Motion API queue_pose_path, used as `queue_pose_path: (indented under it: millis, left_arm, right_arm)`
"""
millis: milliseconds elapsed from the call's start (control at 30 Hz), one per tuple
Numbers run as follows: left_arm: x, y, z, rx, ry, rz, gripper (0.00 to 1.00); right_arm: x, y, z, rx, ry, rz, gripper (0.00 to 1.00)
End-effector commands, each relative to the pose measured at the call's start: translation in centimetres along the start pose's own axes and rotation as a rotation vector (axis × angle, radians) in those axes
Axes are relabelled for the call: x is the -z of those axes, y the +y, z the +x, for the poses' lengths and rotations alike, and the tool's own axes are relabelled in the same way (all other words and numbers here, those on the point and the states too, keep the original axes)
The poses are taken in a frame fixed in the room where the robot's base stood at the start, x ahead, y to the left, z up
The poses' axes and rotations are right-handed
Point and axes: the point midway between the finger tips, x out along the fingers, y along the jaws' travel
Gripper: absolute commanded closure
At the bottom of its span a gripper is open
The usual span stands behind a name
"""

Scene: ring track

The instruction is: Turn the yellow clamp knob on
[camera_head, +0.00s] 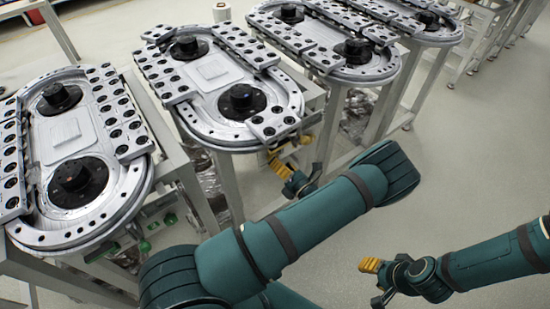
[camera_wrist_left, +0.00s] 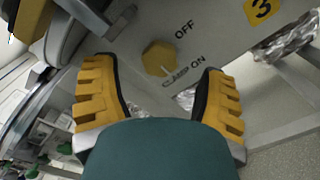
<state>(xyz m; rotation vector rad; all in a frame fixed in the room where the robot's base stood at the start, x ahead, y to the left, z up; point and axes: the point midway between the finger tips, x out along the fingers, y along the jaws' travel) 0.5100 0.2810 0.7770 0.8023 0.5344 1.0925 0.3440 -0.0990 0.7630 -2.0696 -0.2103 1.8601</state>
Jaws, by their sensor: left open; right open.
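The yellow clamp knob (camera_wrist_left: 158,57) is a faceted knob on a pale panel in the left wrist view, with the words OFF, ON and CLAMP printed beside it. A pale line shows at its lower right; I cannot tell its exact setting. My left gripper (camera_wrist_left: 155,92) is open, its yellow fingers apart on either side below the knob, with nothing between them. In the head view my left gripper (camera_head: 288,163) is at the front end of the second ring track (camera_head: 215,130); the knob cannot be made out there. My right gripper (camera_head: 374,271) is open and empty over the floor.
Another ring track (camera_head: 108,210) stands at the left, and more stand at the back right. The second track's rim overhangs near my left gripper. A yellow label with a 3 (camera_wrist_left: 262,9) is on the panel. The floor (camera_head: 470,150) at the right is clear.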

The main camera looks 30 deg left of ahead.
Motion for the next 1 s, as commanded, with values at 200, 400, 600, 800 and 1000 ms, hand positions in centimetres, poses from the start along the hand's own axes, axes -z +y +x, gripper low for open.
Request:
queue_pose_path:
  millis: [200, 400, 600, 800, 1000]
  left_arm:
    - [-0.1, 0.0, -4.5, 0.003, -0.001, 0.0, 0.28]
    - [0.0, 0.0, -7.1, 0.001, -0.001, 0.0, 0.28]
    - [0.0, 0.0, -7.8, -0.001, 0.0, 0.0, 0.28]
    - [0.0, 0.0, -7.8, -0.001, 0.0, 0.0, 0.28]
    - [0.0, 0.0, -7.8, -0.001, 0.0, 0.0, 0.28]
  right_arm:
    - [0.0, 0.0, 0.0, 0.0, 0.0, 0.0, 0.53]
    - [0.0, 0.0, 0.0, 0.0, 0.0, 0.0, 0.53]
    - [0.0, 0.0, 0.0, 0.0, 0.0, 0.0, 0.53]
    - [0.0, 0.0, 0.0, 0.0, 0.0, 0.0, 0.53]
    - [0.0, 0.0, 0.0, 0.0, 0.0, 0.0, 0.53]
